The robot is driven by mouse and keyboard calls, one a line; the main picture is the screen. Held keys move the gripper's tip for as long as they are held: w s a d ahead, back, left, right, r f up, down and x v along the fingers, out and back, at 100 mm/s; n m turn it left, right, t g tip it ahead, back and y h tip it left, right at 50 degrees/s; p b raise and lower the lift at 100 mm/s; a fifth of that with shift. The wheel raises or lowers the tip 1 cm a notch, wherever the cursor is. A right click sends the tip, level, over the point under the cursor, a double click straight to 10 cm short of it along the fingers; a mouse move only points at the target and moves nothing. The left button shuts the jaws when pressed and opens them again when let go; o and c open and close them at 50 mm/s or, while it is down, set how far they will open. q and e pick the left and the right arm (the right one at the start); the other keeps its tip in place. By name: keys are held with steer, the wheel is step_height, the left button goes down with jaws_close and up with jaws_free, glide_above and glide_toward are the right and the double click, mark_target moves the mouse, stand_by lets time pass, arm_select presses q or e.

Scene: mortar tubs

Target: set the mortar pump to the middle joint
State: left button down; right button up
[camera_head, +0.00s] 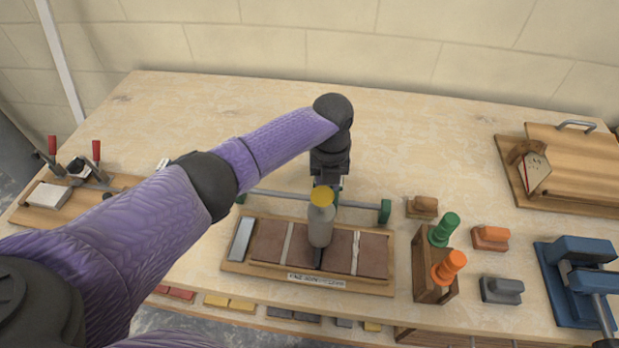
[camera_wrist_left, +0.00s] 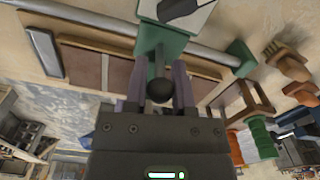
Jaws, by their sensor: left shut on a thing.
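The mortar pump (camera_head: 320,224) is a grey bottle with a yellow cap, upright in front of the rail (camera_head: 290,200). My left gripper (camera_head: 328,182) is just behind the cap, shut on the pump's handle. In the left wrist view its fingers (camera_wrist_left: 160,92) close around a dark round knob (camera_wrist_left: 159,90) by a green block at the rail. The board (camera_head: 236,268) holds reddish bricks (camera_head: 268,241). Pale strips (camera_head: 286,242) show in the left and right joints. A dark narrow part is below the bottle at the middle joint; whether it touches is unclear. My right gripper is out of view.
Right of the board stands a wooden holder (camera_head: 421,262) with green and orange handled pieces. Small blocks (camera_head: 491,238), a blue vise (camera_head: 575,285) and a wooden board (camera_head: 580,160) lie further right. Clamps (camera_head: 97,160) are at the left. The table's back is clear.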

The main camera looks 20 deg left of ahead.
arm_select(q)
steer(key=shift+w+d, duration=0.1)
steer(key=shift+d, duration=0.1)
steer(key=shift+c, duration=2.2)
jaws_free()
step_height(320, 180, up, 10)
steer(key=p, duration=0.2)
steer(key=shift+p, duration=0.3)
